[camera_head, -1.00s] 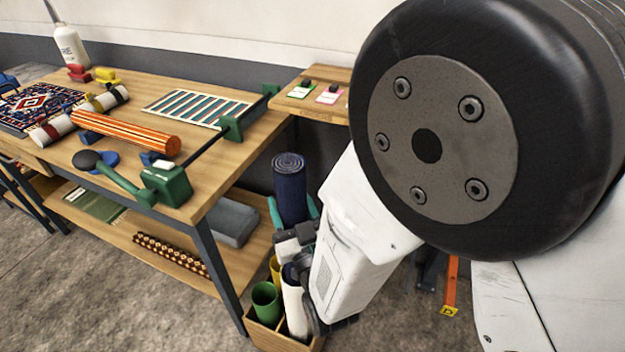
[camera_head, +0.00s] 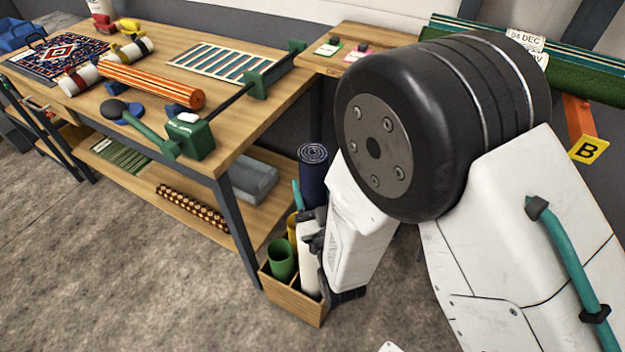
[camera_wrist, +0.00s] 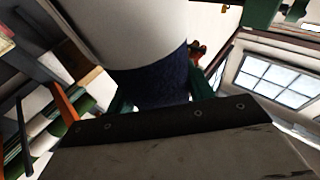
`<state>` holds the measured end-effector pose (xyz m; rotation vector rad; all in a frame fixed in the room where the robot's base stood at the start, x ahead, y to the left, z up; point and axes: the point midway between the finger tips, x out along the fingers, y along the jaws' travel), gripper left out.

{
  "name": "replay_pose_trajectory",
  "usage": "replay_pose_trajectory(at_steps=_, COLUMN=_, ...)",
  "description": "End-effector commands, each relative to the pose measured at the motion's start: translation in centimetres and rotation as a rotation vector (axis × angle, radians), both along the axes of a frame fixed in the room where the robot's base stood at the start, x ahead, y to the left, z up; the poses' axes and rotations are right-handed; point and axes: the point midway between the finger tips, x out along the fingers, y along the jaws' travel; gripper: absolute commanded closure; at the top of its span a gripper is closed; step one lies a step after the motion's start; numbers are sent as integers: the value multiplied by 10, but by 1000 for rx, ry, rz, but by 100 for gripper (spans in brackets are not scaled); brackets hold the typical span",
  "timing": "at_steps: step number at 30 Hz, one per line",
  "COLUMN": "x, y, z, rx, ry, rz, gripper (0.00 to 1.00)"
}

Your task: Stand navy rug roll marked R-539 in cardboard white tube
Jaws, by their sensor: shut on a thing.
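The navy rug roll (camera_head: 313,178) stands upright, its spiral end on top, above the wooden box by the bench. My gripper (camera_head: 309,203) is shut on it, a teal finger showing at its left. The white tube (camera_head: 308,268) stands in the box just below. My arm and gripper hide where roll and tube come together. In the wrist view the roll (camera_wrist: 160,86) is between the teal fingers (camera_wrist: 160,100), and a wider white cylinder (camera_wrist: 120,32), apparently the tube, overlaps it. I cannot tell how deep the roll sits. The R-539 mark is not readable.
The wooden box (camera_head: 290,302) also holds a green tube (camera_head: 281,262) and a yellow tube (camera_head: 292,228). The workbench (camera_head: 235,130) with rugs and clamps stands close on the left. Open floor lies in front.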

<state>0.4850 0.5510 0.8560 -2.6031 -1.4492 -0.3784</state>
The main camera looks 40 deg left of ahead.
Motion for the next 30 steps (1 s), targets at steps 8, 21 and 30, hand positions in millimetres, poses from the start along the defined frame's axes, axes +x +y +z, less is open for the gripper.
replay_pose_trajectory(at_steps=8, x=0, y=0, z=-21, rx=1, ry=-1, rz=0, gripper=86)
replay_pose_trajectory(at_steps=21, x=0, y=0, z=-55, rx=1, ry=0, rz=0, gripper=86)
replay_pose_trajectory(at_steps=30, x=0, y=0, z=-78, rx=2, ry=0, rz=0, gripper=86)
